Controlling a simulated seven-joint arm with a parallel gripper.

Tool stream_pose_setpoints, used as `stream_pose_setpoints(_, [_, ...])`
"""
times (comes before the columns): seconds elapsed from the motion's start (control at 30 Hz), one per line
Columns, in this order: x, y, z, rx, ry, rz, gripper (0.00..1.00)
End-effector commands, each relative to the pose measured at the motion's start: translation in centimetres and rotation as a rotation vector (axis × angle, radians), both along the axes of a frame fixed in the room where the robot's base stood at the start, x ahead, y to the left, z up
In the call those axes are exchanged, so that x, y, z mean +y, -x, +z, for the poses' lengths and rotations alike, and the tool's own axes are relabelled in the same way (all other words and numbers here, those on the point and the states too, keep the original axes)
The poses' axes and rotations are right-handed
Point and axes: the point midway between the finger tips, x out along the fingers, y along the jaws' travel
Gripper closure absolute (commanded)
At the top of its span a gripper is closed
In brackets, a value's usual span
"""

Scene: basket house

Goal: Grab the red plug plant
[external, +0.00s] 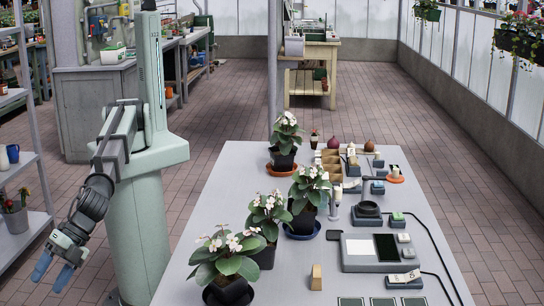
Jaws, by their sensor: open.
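My gripper (52,272) hangs at the lower left, beside the table and well away from the plant. Its two blue fingers are apart with nothing between them.
Several white-flowered potted plants (228,258) line the table's left side. A grey scale-like device (375,250), a black cable (440,255), a wooden block (316,277) and a divided wooden box (328,165) occupy the middle and right. A shelf (25,240) stands left of my gripper.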

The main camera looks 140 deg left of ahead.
Motion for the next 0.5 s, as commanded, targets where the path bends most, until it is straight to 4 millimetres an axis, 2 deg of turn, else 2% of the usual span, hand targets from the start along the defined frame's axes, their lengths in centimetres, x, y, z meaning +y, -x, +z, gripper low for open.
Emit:
stream_pose_setpoints(0.03, [1.8, -1.5, 0.2, 0.031, 0.017, 0.037, 0.38])
stream_pose_setpoints(0.2, [7.9, -5.5, 1.1, 0.150, 0.085, 0.154, 0.38])
stream_pose_setpoints(0.5, [19.6, -11.2, 2.9, 0.350, 0.229, 0.347, 0.38])
